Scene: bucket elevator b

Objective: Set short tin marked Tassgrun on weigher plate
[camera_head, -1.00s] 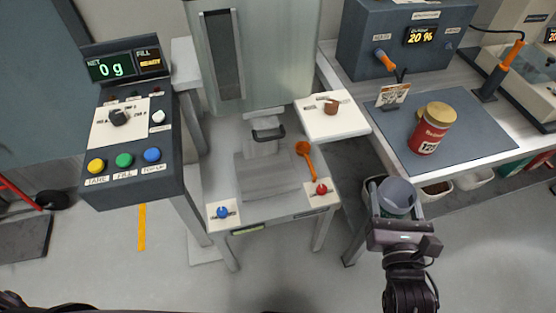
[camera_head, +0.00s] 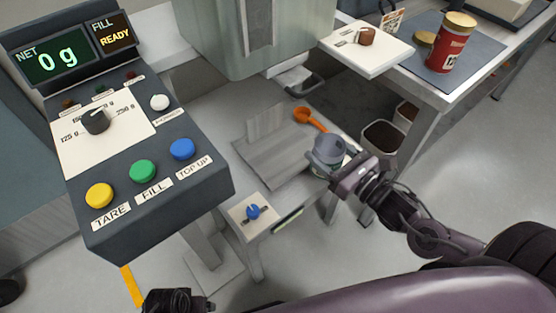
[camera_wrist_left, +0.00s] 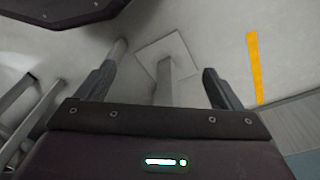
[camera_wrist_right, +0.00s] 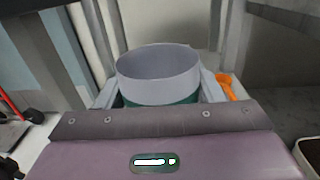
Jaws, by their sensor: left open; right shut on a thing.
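The short tin (camera_head: 328,150) is grey and open-topped, with a green label band whose marking I cannot read. My right gripper (camera_head: 338,170) is shut on it and holds it at the right front of the weigher plate (camera_head: 272,163), a grey metal plate with an upright flap. In the head view the tin overlaps the plate's right edge; I cannot tell its height above it. In the right wrist view the tin (camera_wrist_right: 158,75) stands between the fingers with its mouth up. My left gripper (camera_wrist_left: 160,88) is open and empty over the floor; part of it shows at the head view's bottom edge.
An orange scoop (camera_head: 308,118) lies just behind the tin. A blue knob (camera_head: 253,211) sits at the stand's front corner. The control box (camera_head: 125,150) at left reads 0 g and READY. A red jar (camera_head: 451,45) stands on a mat at right. A bin (camera_head: 382,138) is below.

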